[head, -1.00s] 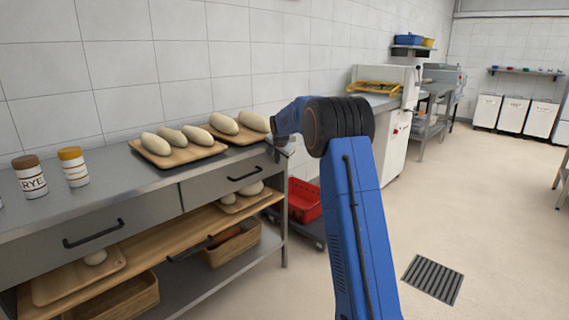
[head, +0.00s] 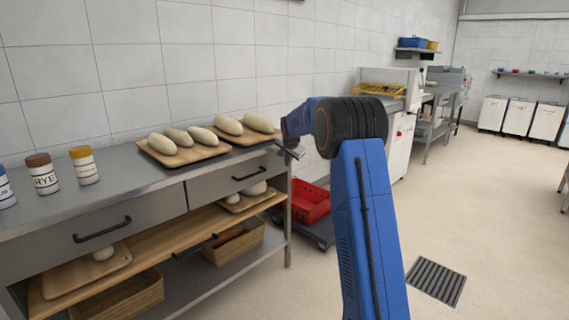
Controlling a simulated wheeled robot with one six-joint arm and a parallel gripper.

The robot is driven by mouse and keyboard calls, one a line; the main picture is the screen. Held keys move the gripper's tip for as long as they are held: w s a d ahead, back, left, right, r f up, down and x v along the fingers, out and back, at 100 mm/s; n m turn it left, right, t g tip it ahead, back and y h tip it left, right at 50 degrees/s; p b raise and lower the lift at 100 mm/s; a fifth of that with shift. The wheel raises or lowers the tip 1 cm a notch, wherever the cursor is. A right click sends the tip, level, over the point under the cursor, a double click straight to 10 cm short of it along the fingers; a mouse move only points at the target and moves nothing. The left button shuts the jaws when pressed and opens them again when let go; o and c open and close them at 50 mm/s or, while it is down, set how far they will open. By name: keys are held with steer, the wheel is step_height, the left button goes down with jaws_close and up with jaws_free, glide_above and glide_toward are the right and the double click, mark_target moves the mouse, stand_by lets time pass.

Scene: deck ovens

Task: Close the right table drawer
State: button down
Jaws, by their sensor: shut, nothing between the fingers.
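The right table drawer (head: 222,191) is a grey metal front with a dark bar handle (head: 249,174), under the right part of the steel worktop (head: 118,180). Its front looks about flush with the table; I cannot tell if a small gap is left. The left drawer (head: 62,243) beside it has a similar handle (head: 102,230). My gripper (head: 291,153) is shut and empty at the table's right end, to the right of and above the right drawer's handle. It is small and partly hidden by my wrist, and I cannot tell whether it touches the table.
Trays with dough loaves (head: 172,160) and jars (head: 84,165) stand on the worktop. A wooden shelf (head: 160,228) with baskets (head: 235,245) below is under the drawers. A red crate (head: 310,203) sits right of the table. The floor in front is clear, with a drain grate (head: 436,281).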

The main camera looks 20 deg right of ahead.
steer(key=v, duration=0.9)
